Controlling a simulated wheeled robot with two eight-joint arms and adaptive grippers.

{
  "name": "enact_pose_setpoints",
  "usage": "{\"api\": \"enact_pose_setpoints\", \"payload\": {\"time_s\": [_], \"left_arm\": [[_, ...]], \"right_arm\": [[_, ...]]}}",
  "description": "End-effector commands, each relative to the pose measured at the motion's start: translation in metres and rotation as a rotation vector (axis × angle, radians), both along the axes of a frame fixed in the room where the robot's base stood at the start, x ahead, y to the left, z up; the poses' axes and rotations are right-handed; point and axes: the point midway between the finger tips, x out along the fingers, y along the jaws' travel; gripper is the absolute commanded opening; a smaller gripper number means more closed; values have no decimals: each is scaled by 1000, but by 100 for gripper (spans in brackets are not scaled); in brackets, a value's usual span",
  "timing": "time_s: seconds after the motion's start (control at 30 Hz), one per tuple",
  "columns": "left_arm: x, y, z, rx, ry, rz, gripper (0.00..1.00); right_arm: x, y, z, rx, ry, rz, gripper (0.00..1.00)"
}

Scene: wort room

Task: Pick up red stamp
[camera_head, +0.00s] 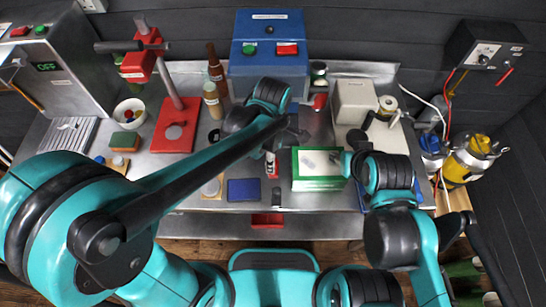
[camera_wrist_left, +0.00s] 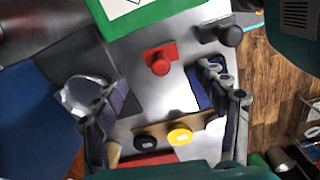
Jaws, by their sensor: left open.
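The red stamp (camera_head: 271,169) stands on the steel table just left of the green-edged box (camera_head: 318,183). In the left wrist view the red stamp (camera_wrist_left: 160,62) shows a round red knob on a reddish base. My left gripper (camera_wrist_left: 165,78) is open and empty, its two fingers apart on either side of the view, with the stamp beyond and between the fingertips. In the head view my left gripper (camera_head: 290,132) is above the table behind the stamp, partly hidden by its own arm. My right gripper (camera_head: 345,160) is beside the green box; its fingers are too small to read.
A board with black and yellow knobs (camera_wrist_left: 165,138) is close to my left fingers. A blue machine (camera_head: 268,62) stands at the back.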

Motion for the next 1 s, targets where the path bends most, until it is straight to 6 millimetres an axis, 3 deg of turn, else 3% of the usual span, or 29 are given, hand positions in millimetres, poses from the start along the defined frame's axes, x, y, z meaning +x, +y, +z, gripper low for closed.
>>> {"api": "enact_pose_setpoints", "payload": {"time_s": [0.17, 0.63, 0.97, 1.0], "left_arm": [[0, -7, -12, 9, 18, 52, 72], [0, -5, -76, 8, 17, 52, 72], [0, -5, -82, 8, 16, 52, 72], [0, -5, -82, 8, 16, 52, 62]], "right_arm": [[0, 0, -2, 0, 0, 0, 40], [0, 0, -28, 0, 0, 0, 40], [0, 0, -28, 0, 0, 0, 40], [0, 0, -28, 0, 0, 0, 40]]}}
